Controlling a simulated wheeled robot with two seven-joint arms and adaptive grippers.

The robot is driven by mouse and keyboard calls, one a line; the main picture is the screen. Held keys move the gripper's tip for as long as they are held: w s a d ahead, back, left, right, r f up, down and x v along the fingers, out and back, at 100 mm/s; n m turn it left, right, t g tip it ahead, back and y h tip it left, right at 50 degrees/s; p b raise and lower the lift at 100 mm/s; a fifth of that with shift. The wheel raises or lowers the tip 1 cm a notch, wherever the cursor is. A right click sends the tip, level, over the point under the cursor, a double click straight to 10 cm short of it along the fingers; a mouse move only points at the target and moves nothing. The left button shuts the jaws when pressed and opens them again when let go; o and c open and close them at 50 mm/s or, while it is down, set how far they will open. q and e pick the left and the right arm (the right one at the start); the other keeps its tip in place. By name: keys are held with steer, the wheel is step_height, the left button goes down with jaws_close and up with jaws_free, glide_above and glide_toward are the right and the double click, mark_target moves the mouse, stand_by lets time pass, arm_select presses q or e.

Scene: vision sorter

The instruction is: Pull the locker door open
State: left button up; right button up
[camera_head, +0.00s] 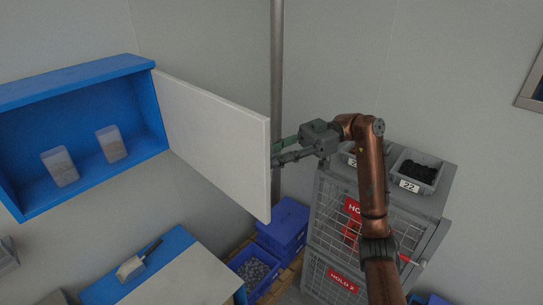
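The blue locker (85,70) is on the wall at the left, with its front uncovered. Its white door (215,135) stands swung well out to the right, hinged at the locker's right side. Two pale containers (60,167) (111,144) stand inside. My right gripper (273,153) is at the door's outer vertical edge, with its two fingers apart and pointing left. The fingertips end at the edge; whether they touch it I cannot tell. Nothing shows between the fingers. My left gripper is not in view.
A grey wire cage (355,225) with red HOLD labels stands at the lower right, with bins (416,170) on top. Blue crates (282,226) stand below the door. A grey pole (277,60) rises behind the door's edge. A bench (180,280) holds a scoop (133,265).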

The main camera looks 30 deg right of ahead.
steer(key=shift+w+a, duration=0.1)
steer(key=shift+a, duration=0.05)
steer(key=w+d, duration=0.1)
steer(key=d, duration=1.1)
stand_by(0.3)
